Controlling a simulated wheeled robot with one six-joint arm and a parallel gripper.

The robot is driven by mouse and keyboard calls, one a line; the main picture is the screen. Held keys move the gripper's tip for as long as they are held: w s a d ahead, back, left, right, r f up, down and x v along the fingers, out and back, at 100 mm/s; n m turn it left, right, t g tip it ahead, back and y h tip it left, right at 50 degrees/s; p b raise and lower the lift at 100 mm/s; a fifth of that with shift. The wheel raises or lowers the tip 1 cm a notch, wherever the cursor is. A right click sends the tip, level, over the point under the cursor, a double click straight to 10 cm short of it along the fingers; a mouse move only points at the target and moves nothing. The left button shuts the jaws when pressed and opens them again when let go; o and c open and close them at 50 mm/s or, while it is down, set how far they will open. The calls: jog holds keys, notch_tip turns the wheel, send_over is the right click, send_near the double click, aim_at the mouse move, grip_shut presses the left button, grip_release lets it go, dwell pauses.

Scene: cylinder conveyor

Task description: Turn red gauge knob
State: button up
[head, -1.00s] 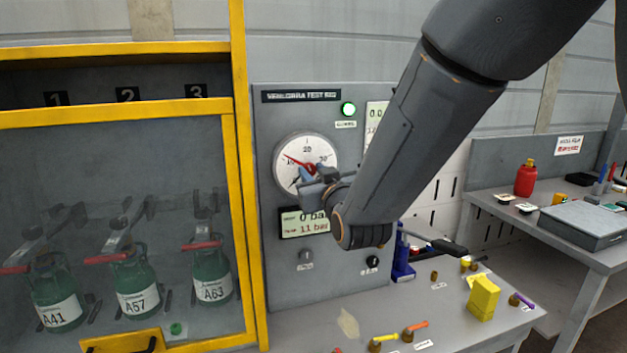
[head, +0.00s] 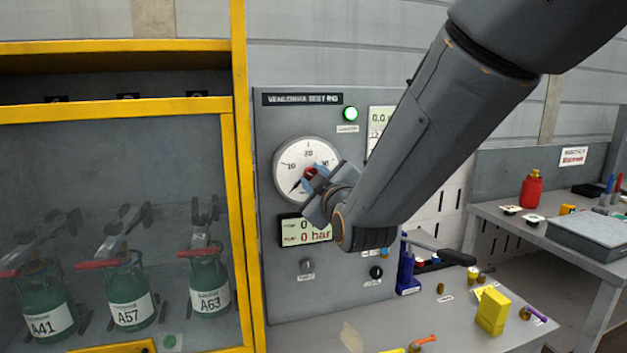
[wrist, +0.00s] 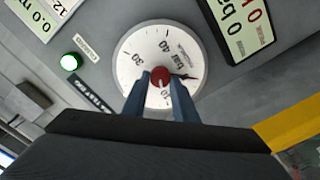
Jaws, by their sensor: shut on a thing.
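The red gauge knob (head: 310,174) sits at the centre of the white round dial (head: 290,163) on the grey test rig panel. My gripper (head: 314,182) is at the dial's face, its blue fingers on the knob. In the wrist view the two fingers (wrist: 159,92) are shut on the red knob (wrist: 159,77), one on each side. A black needle shows on the dial, pointing to the lower left in the head view. The red needle is not clear there.
A yellow-framed cabinet (head: 243,200) with green cylinders (head: 210,285) stands at the left. A green lamp (head: 350,114) is lit above the dial. The bench below holds a yellow block (head: 492,310) and a blue tool (head: 407,272).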

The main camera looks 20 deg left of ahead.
jog(key=shift+f, duration=0.1)
dwell(0.3)
jog(key=o, duration=1)
jog(key=shift+o, duration=0.2)
jog(key=shift+s, duration=0.1)
jog(key=b+v, duration=0.2)
jog(key=v, duration=0.6)
